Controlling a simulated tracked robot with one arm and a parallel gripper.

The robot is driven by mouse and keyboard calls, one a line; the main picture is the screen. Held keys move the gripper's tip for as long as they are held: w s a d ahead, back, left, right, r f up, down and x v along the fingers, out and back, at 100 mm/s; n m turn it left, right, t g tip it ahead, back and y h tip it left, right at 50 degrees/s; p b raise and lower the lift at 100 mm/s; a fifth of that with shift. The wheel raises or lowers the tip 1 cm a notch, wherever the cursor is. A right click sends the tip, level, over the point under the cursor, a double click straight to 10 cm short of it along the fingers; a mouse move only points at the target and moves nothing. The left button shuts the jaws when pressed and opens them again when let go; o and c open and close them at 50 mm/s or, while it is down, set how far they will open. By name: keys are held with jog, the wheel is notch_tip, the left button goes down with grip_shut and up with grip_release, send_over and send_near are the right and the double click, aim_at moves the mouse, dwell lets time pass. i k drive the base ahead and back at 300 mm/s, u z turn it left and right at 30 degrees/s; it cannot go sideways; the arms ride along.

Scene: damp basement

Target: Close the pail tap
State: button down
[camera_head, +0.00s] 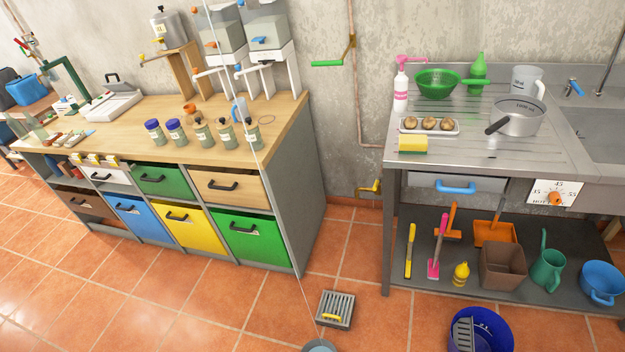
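A grey metal pail (168,30) with a dark lid knob stands on a wooden stand at the back of the workbench, upper left. A small tap (154,58) sticks out low on its left side, with yellow-orange parts. It is too small to tell whether its handle is open or shut, and I see no clear stream from it. My gripper is not in view.
Bottles line the wooden bench top (110,118). A floor drain (336,309) and blue bucket (484,330) lie low. Tiled floor is open at left.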

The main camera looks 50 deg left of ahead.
aim_at(377, 180)
jog(key=u, duration=0.9)
jog(key=i, duration=1)
jog(key=z, duration=0.05)
